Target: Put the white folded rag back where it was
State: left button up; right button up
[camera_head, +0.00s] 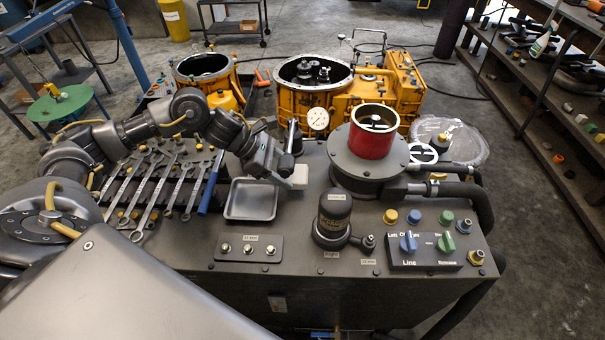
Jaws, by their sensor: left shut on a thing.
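My left arm reaches in from the left, and my left gripper (288,172) is over the back of the grey bench, just behind and right of the metal tray. It is shut on a small white thing, which looks like the white folded rag (299,176). Only part of the rag shows beyond the fingers. I cannot tell whether it touches the bench top. My right gripper is not in view.
An empty metal tray (251,199) sits in front of the gripper. Wrenches (152,190) lie on a rack at left. A red cylinder (373,131) on a grey flange, a black filter (333,216) and a switch box (424,250) stand at right. Yellow housings (312,100) are behind.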

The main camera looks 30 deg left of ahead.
aim_at(301, 179)
pick_arm(q)
jog(key=shift+w+d+f, duration=0.25)
jog(key=shift+d+f, duration=0.15)
jog(key=shift+d, duration=0.3)
jog(key=x, duration=0.1)
jog(key=p+x, duration=0.1)
jog(key=x, duration=0.1)
jog(key=shift+w+d+p, duration=0.15)
jog(key=shift+d+p, duration=0.15)
jog(key=shift+d, duration=0.05)
jog(key=shift+w+d+f, duration=0.1)
jog(key=shift+d+f, duration=0.05)
jog(key=o, duration=0.9)
jog(key=shift+o, duration=0.2)
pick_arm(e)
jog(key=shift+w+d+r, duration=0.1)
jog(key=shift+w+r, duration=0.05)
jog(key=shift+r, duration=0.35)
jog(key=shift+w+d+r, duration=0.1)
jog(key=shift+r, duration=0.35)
pick_arm(q)
jog(key=b+v, duration=0.3)
jog(key=v, duration=0.9)
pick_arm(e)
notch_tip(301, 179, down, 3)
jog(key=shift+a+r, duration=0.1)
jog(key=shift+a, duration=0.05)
